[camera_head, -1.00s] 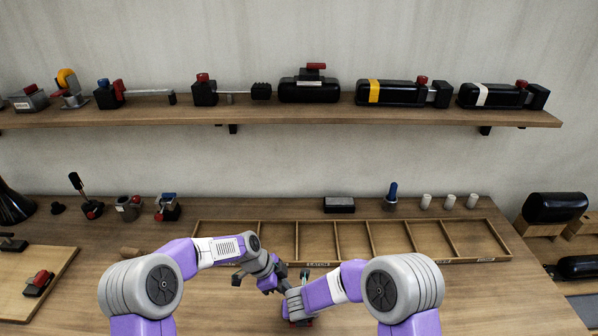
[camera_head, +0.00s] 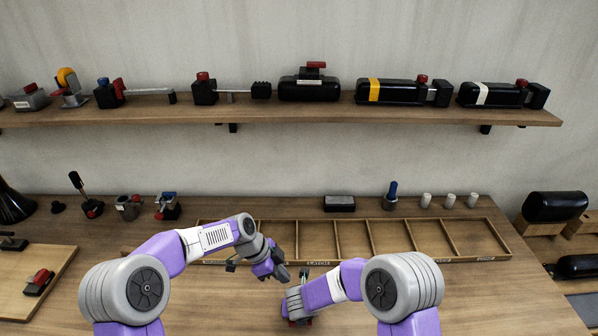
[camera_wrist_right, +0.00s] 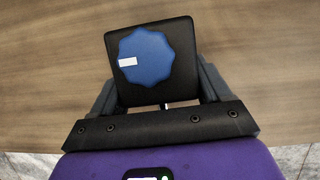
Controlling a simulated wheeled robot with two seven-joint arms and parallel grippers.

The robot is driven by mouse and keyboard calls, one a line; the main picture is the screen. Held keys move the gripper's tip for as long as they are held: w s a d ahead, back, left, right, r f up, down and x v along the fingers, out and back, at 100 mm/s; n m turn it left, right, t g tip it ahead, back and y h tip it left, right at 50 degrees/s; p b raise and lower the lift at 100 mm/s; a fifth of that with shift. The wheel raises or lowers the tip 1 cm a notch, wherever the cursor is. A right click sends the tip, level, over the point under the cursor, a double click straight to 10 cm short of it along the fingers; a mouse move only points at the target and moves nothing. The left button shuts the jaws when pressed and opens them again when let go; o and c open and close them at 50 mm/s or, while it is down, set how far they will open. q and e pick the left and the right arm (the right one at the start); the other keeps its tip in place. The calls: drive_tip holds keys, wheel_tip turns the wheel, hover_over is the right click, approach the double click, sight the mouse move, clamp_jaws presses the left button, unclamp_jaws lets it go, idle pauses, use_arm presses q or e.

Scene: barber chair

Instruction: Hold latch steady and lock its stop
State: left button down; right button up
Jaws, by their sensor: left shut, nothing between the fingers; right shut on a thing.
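The latch (camera_wrist_right: 118,88) is a black block with a blue scalloped knob (camera_wrist_right: 146,57) on top, marked by a white rectangle. It sits between the fingers of my right gripper (camera_wrist_right: 158,100) in the right wrist view, and the gripper is shut on it. In the head view, my right gripper (camera_head: 299,318) is low in the middle, over the bench, and mostly hides the latch. My left gripper (camera_head: 283,274) is shut and empty, just left of and beyond my right wrist, apart from the latch.
A wooden divided tray (camera_head: 395,257) lies behind my grippers. Several latch devices stand at the bench's back left. A black block (camera_head: 339,204), a blue-topped piece (camera_head: 391,195) and white cylinders (camera_head: 449,201) stand behind the tray. A board (camera_head: 45,270) is at left. The bench's right front is clear.

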idle(0.3)
drive_tip(key=o, duration=1.4)
